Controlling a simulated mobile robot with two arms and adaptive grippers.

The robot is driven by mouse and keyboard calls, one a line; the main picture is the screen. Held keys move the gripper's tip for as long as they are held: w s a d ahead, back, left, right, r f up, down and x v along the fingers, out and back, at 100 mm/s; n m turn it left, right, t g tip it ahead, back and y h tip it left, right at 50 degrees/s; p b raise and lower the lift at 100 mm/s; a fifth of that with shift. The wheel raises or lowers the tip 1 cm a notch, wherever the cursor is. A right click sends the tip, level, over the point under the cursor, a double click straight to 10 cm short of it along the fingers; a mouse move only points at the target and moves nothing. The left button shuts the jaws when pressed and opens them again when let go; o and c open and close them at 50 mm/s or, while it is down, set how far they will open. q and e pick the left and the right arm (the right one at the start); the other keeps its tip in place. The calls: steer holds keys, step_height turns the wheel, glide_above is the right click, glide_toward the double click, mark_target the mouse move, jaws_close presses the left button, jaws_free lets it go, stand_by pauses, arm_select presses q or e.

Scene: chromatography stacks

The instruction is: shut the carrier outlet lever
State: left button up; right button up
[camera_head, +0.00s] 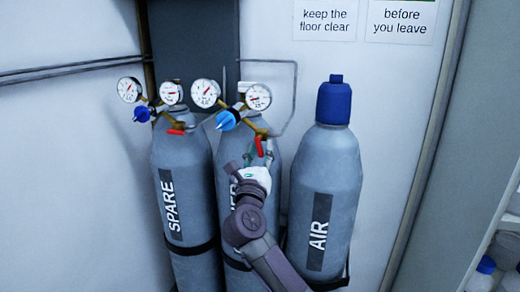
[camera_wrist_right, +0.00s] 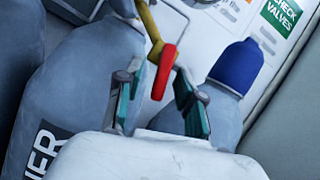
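The carrier cylinder (camera_head: 226,190) is the grey middle one, its label partly hidden behind my right arm. Its regulator has two white gauges, a blue knob (camera_head: 228,120) and a brass outlet pipe. The red outlet lever (camera_head: 259,146) hangs from this brass pipe, at an angle to it. In the right wrist view the red lever (camera_wrist_right: 163,72) shows large, between my finger tips. My right gripper (camera_head: 262,155) is open around the lever, with a gap visible on both sides; its fingers also show in the wrist view (camera_wrist_right: 157,82). My left gripper is out of view.
The SPARE cylinder (camera_head: 182,190) stands at left with a similar regulator and red lever (camera_head: 177,132). The AIR cylinder (camera_head: 325,180) with a blue cap (camera_head: 334,100) stands close at right. A thin grey pipe (camera_head: 294,95) runs on the wall behind.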

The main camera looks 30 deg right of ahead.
jaws_close()
steer(key=m+b, duration=0.1)
steer(key=m+g+h+b, duration=0.1)
steer(key=m+b, duration=0.2)
steer(key=b, duration=0.1)
steer(key=shift+w+a+f+m+g+h, duration=0.15)
steer(key=shift+w+a+m+g+h, duration=0.15)
steer(key=shift+g, duration=0.1)
jaws_free()
